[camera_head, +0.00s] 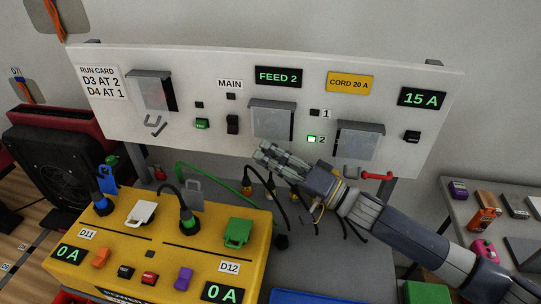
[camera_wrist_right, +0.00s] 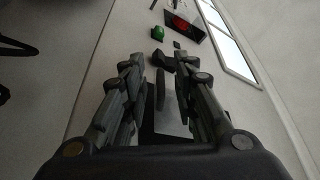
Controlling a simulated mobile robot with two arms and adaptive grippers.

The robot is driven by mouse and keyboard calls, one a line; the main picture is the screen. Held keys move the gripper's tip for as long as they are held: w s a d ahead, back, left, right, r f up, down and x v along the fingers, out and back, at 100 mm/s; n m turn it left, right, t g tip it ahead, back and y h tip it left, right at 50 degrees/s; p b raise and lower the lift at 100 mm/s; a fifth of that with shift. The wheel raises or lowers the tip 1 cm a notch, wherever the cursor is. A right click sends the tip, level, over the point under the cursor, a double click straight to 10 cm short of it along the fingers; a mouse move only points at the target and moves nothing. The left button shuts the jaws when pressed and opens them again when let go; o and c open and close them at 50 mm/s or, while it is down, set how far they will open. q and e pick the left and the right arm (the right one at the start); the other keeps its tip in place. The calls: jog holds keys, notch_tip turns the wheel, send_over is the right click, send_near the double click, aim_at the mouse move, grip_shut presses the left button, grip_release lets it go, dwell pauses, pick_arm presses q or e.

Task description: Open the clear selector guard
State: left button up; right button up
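Three clear guards with grey top edges sit on the white panel: a left one (camera_head: 150,93), a middle one (camera_head: 272,121) under the FEED 2 sign, and a right one (camera_head: 360,142). All three hang down over the panel; which covers the selector I cannot tell. My right gripper (camera_head: 268,154) is just below the middle guard, pointing left. In the right wrist view its fingers (camera_wrist_right: 158,70) are apart, with a pale plate (camera_wrist_right: 171,120) showing behind the gap. Contact with a guard cannot be told. My left gripper is not in view.
A yellow box (camera_head: 150,255) with plugs and cables stands in front of the panel. A red lever (camera_head: 377,176) is below the right guard. A side table (camera_head: 455,212) holds small items.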

jog(key=shift+c, duration=0.6)
jog(key=shift+r, duration=0.1)
grip_shut()
jog(key=shift+r, duration=0.1)
